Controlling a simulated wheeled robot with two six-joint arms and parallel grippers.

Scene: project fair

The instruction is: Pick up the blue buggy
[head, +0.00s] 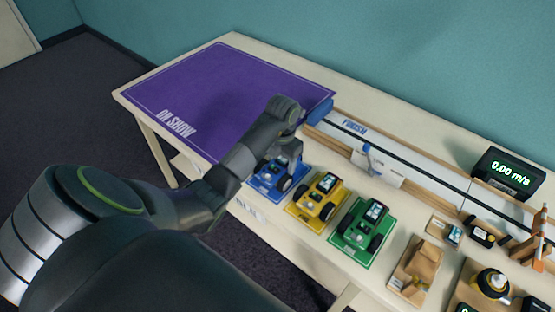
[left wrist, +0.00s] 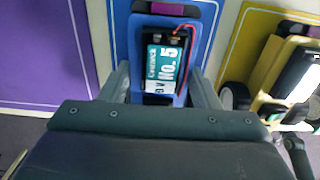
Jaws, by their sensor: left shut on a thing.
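The blue buggy (head: 268,181) sits over its blue mat (head: 297,186) near the front edge of the table, at the left end of a row of buggies. My left gripper (head: 285,163) reaches down over it and hides part of it. In the left wrist view the blue buggy (left wrist: 190,24) lies between the two fingers of my left gripper (left wrist: 166,85), which is shut on it. My right gripper is not in view.
A yellow buggy (head: 322,194) stands close to the right, then a green buggy (head: 366,222). The purple ON SHOW mat (head: 215,90) at the left is bare. A track marked FINISH (head: 350,127) runs behind.

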